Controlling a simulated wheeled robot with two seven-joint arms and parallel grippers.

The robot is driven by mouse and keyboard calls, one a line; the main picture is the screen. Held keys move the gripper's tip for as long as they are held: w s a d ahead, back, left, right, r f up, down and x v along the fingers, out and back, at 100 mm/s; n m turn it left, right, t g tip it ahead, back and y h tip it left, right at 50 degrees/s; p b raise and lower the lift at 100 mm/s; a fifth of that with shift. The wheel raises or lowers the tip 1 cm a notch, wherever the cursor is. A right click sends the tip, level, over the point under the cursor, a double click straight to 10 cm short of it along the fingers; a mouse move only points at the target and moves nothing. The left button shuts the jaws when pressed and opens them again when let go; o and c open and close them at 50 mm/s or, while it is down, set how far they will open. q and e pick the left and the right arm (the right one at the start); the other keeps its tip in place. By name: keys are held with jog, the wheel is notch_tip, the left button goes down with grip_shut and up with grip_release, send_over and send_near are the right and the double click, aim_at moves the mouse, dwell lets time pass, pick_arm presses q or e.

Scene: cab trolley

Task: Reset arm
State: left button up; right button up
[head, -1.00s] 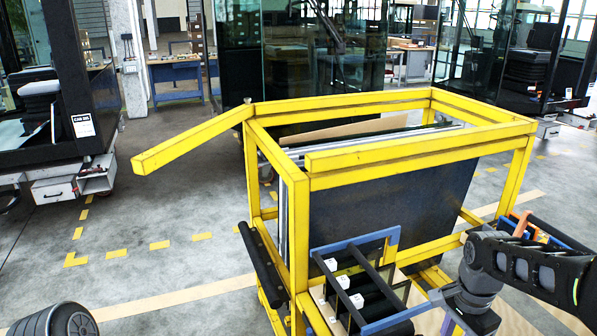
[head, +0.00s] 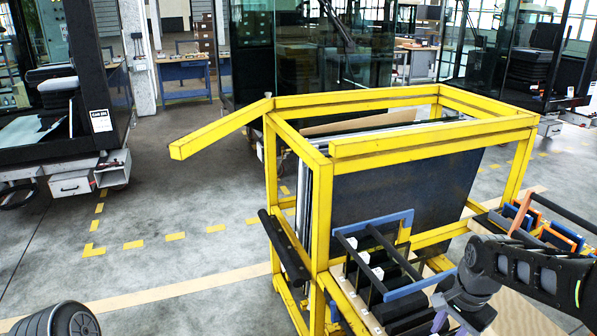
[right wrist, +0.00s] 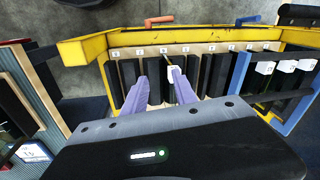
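The yellow trolley (head: 320,210) stands right of centre in the head view, with a hinged yellow bar (head: 215,131) sticking out to the left. My right arm reaches in from the right, over the lower rack of the trolley. In the right wrist view my right gripper (right wrist: 158,78) is open, its two purple-grey fingers apart above a row of dark slots. A small white block (right wrist: 175,74) shows close to the right finger; I cannot tell if they touch. My left gripper is out of view; only a dark part of my left arm shows at bottom left.
A blue-framed rack (head: 376,221) with dark bars and white blocks sits at the trolley's front. Orange and blue holders (head: 555,236) lie to its right. A cab (head: 65,130) stands at left. The floor (head: 180,265) left of the trolley is clear.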

jog(key=w+a+f+n+t+y+b, duration=0.3)
jog(key=a+f+n, duration=0.5)
jog(key=a+f, duration=0.9)
jog(key=s+a+f+n+g+b, duration=0.1)
jog(key=s+a+f+b, duration=0.1)
jog(key=s+a+f, duration=0.2)
jog(key=s+a+f+n+g+b, duration=0.1)
jog(key=s+a+f+b, duration=0.1)
jog(key=s+f, duration=0.8)
jog(key=s+a+f+g+y+b, duration=0.1)
jog(key=s+a+f+g+b, duration=0.1)
jog(key=s+a+f, duration=0.3)
jog(key=s+f+b, duration=0.1)
jog(key=s+f, duration=0.2)
jog(key=f, duration=0.1)
jog(key=shift+a+f+n, duration=0.15)
jog(key=shift+a+n, duration=0.2)
jog(key=shift+n, duration=0.05)
